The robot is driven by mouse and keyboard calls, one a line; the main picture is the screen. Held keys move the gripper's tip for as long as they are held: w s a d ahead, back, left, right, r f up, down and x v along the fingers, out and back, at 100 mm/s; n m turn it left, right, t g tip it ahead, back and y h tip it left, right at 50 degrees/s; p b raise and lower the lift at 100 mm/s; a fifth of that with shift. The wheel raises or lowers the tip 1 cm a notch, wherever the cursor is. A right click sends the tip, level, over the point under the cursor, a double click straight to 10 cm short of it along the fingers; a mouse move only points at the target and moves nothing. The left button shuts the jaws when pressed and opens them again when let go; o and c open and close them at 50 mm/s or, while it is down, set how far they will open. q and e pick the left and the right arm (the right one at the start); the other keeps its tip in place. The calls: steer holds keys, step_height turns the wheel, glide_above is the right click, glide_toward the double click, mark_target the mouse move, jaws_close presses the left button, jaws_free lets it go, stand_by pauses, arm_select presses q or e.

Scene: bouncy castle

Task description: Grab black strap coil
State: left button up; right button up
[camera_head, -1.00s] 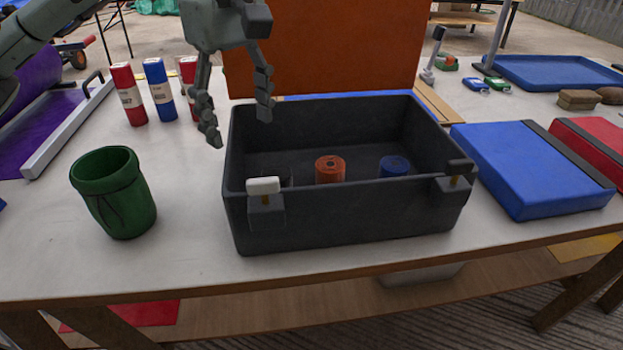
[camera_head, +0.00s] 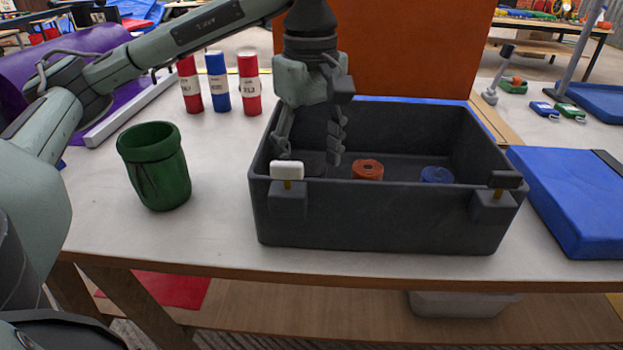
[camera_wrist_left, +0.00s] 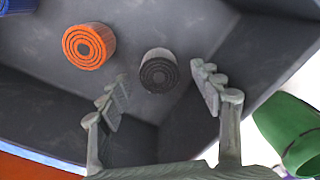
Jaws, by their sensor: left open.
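The black strap coil (camera_wrist_left: 159,71) lies on the floor of the dark grey bin, seen in the left wrist view between and just beyond my fingertips. In the head view a dark shape that may be this coil (camera_head: 313,163) shows behind the white latch, mostly hidden by the bin's front wall. My left gripper (camera_head: 310,158) points down into the left part of the bin (camera_head: 385,222). It is open and empty, with its fingers (camera_wrist_left: 161,92) spread to either side of the coil's line and apart from it. My right gripper is not in view.
An orange coil (camera_head: 367,170) and a blue coil (camera_head: 437,175) sit in the same bin. A green cup (camera_head: 155,167) stands left of it. Red and blue cylinders (camera_head: 218,82) stand behind. A blue padded block (camera_head: 575,200) lies at the right. An orange panel rises behind.

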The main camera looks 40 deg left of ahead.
arm_select(q)
steer(key=shift+f, duration=0.85)
steer(key=shift+d, duration=0.1)
steer(key=shift+c, duration=0.4)
steer(key=c, duration=1.2)
steer(key=shift+r, duration=0.2)
